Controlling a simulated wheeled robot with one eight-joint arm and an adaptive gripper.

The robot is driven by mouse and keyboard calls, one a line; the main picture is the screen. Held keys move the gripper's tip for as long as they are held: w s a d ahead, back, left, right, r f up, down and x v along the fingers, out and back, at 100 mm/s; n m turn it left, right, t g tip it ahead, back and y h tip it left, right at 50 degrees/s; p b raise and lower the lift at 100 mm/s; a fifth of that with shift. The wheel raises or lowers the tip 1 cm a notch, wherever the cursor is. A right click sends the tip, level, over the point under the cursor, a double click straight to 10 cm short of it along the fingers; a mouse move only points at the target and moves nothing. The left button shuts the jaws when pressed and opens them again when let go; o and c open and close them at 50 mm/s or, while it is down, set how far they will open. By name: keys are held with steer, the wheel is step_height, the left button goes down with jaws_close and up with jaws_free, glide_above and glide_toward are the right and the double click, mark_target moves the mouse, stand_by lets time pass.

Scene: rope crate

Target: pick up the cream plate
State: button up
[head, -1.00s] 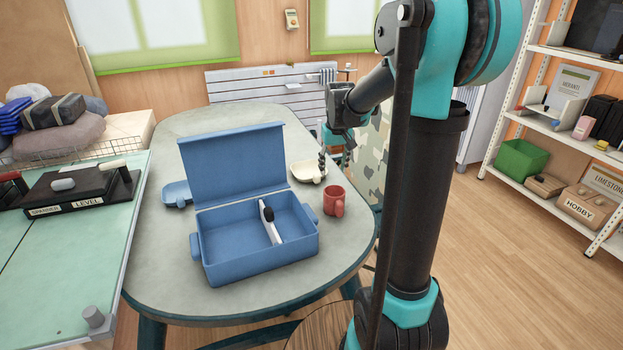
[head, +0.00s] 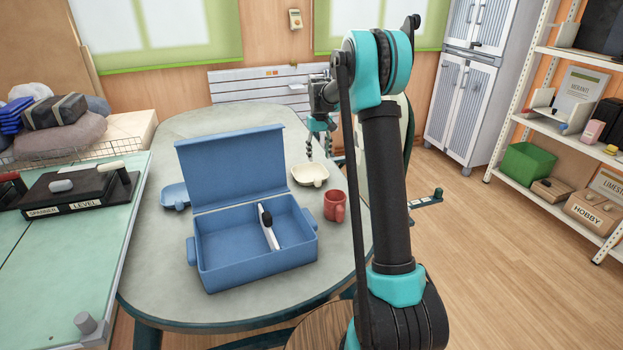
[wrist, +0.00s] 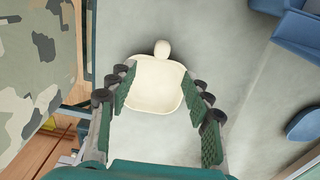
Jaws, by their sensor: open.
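The cream plate (head: 309,174) is a small squarish dish with a rounded tab handle. It lies on the grey table (head: 152,250), behind the red mug (head: 334,205) and right of the blue crate's raised lid. In the wrist view the cream plate (wrist: 155,86) lies ahead of my gripper, between the lines of its two fingers, its handle pointing away. My gripper (head: 319,146) is open and empty, above and behind the plate in the head view. In the wrist view its green-padded fingers (wrist: 160,105) stand wide on either side of the plate. I cannot tell the exact height.
The open blue crate (head: 256,274) with a white divider and a dark item stands mid-table. A blue dish (head: 176,195) lies left of it. In the wrist view a camouflage-patterned surface (wrist: 35,70) is beside the table's edge.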

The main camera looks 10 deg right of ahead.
mark_target(317, 177)
step_height(317, 177, down, 6)
steer(key=shift+f, duration=0.25)
steer(key=shift+w+a+f, duration=0.15)
steer(key=shift+f, duration=1.15)
steer(key=shift+w+a+f, duration=0.1)
steer(key=shift+a+f, duration=0.05)
steer(key=shift+f, duration=1.1)
jaws_close()
